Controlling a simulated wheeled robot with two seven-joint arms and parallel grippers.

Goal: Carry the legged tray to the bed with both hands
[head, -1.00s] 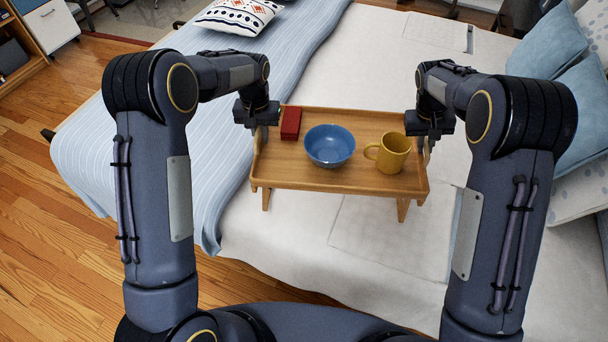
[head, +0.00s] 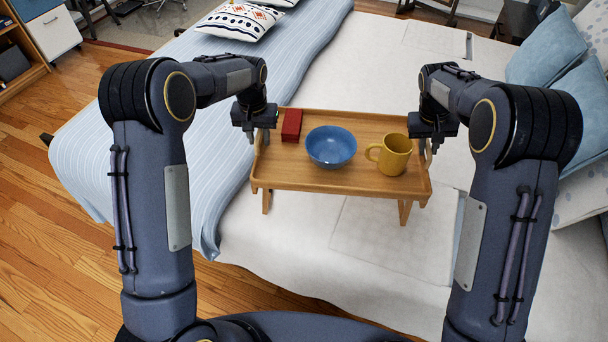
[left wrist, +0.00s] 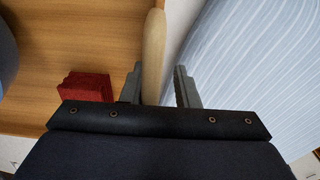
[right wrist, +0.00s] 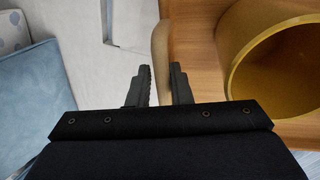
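The wooden legged tray (head: 300,182) stands on the white bedding of the bed (head: 300,240), its front legs down on the sheet. A blue bowl (head: 331,148), a yellow mug (head: 394,156) and a red box (head: 292,124) are on it. My left gripper (head: 258,138) is at the tray's left end; in the left wrist view its open fingers (left wrist: 160,88) stand either side of the rim, with a gap on the outer side. My right gripper (head: 430,146) is at the right end; in the right wrist view its fingers (right wrist: 160,88) are apart around the rim, beside the mug.
A striped blue blanket (head: 120,150) covers the bed's left part. Blue pillows (head: 548,48) lie at the right and a patterned cushion (head: 238,22) at the far left. Wooden floor (head: 40,240) shows at left. Clear sheet surrounds the tray's front and back.

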